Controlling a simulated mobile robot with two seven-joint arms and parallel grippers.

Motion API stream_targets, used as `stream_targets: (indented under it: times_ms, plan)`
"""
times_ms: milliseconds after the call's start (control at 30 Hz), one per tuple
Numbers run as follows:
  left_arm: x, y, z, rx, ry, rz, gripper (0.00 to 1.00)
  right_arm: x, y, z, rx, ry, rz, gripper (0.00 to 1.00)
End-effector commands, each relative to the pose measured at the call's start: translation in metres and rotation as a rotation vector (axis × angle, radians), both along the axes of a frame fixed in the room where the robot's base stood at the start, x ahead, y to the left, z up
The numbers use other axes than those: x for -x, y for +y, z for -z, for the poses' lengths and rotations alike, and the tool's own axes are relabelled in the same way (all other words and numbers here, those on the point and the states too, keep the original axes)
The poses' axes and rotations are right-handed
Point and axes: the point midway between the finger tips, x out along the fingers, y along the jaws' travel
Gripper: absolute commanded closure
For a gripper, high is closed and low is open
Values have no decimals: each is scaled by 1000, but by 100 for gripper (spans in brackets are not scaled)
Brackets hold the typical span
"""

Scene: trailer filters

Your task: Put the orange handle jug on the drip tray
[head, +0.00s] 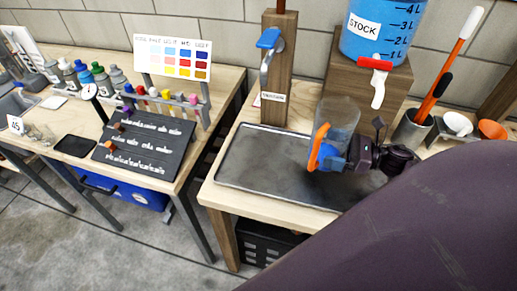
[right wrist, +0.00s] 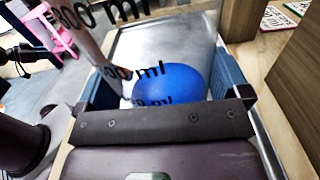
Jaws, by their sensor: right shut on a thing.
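The clear jug (head: 342,112) with its orange handle (head: 319,147) stands roughly upright over the right part of the dark, metal-rimmed drip tray (head: 262,158). My right gripper (head: 338,158) is shut on the jug, coming from the right. In the right wrist view the jug's ml markings (right wrist: 135,73) show between the blue fingers, with a blue oval patch (right wrist: 168,82) that may be liquid. The jug's base is hidden by the gripper, so I cannot tell whether it touches the tray. My left gripper is not in view.
A blue stock tank (head: 362,38) with a red-and-white tap (head: 376,78) stands behind the jug. A wooden post (head: 285,95) with a blue-handled tap rises at the tray's back edge. Bowls (head: 457,124) and a tool pot (head: 411,130) stand to the right. The tray's left part is clear.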

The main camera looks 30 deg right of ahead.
Motion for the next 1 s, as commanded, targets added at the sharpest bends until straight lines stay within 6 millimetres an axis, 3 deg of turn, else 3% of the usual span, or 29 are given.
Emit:
stream_targets:
  times_ms: [167,800,1000]
  plan:
    - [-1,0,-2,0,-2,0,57,-12,9,-2,-1,-4,-11,35]
    - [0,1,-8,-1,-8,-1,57,-112,94,-3,-2,-4,-9,36]
    - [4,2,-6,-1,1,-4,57,-132,111,-2,-1,-3,-8,36]
